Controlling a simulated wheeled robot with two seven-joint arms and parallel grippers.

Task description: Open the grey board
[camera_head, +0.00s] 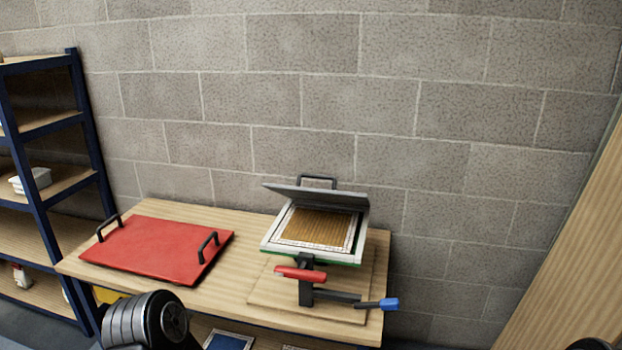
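The grey board (318,195) is a flat hinged lid with a black handle (318,180) at its far edge. It is tilted up, apart from the light grey frame (268,240) below it, so the gap between them is visible. Inside the frame lies a brown panel (318,227) with a pale patterned border. A red-handled clamp (301,273) and a blue-tipped lever (378,304) are at the front. Part of my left arm shows at the bottom left, but I cannot make out its gripper. My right gripper is not visible; only a dark sliver shows at the bottom right.
A wooden table (240,285) stands against a grey block wall. A red board (155,249) with two black handles lies flat on its left. A blue-framed shelf (45,190) stands at the left. A wooden surface (570,260) rises at the right.

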